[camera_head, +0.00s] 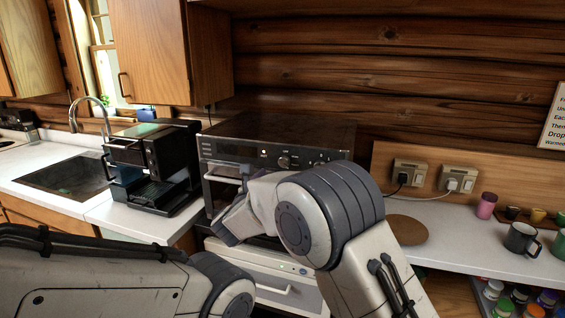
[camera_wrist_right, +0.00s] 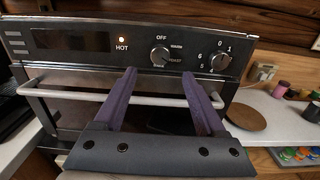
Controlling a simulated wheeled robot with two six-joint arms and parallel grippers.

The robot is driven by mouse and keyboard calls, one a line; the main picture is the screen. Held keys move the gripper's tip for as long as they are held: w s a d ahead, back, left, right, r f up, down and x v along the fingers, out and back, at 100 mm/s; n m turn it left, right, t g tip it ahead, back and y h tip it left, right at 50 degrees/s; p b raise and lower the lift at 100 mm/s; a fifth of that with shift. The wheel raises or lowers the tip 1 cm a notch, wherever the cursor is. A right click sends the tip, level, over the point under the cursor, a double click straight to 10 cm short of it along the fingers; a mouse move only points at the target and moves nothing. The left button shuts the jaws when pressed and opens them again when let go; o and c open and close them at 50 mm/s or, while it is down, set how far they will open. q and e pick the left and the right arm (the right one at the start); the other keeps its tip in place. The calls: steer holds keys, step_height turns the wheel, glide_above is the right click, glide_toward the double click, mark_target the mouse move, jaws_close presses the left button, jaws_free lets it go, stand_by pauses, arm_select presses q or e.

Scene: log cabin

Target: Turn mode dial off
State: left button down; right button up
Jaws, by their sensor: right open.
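The mode dial (camera_wrist_right: 160,56) is a round knob on the black front panel of the toaster oven (camera_wrist_right: 70,62), with OFF above it and WARM and TOAST to its right. Its pointer looks turned to the right, towards TOAST, but is small. In the head view the dial (camera_head: 284,162) shows above my right arm. My right gripper (camera_wrist_right: 158,76) is open and empty, its purple fingers pointing at the panel, just below and to either side of the dial in the picture. Contact cannot be told. My left arm shows at lower left; its gripper is out of view.
A second numbered dial (camera_wrist_right: 220,62) is right of the mode dial. The oven door handle (camera_wrist_right: 80,92) crosses below, behind the fingers. A coffee machine (camera_head: 152,167) stands left; a round brown board (camera_head: 408,230) lies right.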

mark_target(283, 164)
steer(key=p+x, duration=0.3)
steer(key=x, duration=0.4)
steer(key=shift+w+d, duration=0.1)
steer(key=shift+w, duration=0.05)
steer(key=shift+w+d+p, duration=0.15)
steer(key=shift+w+p, duration=0.15)
steer(key=shift+w, duration=0.25)
jaws_close()
steer(key=shift+f, duration=0.1)
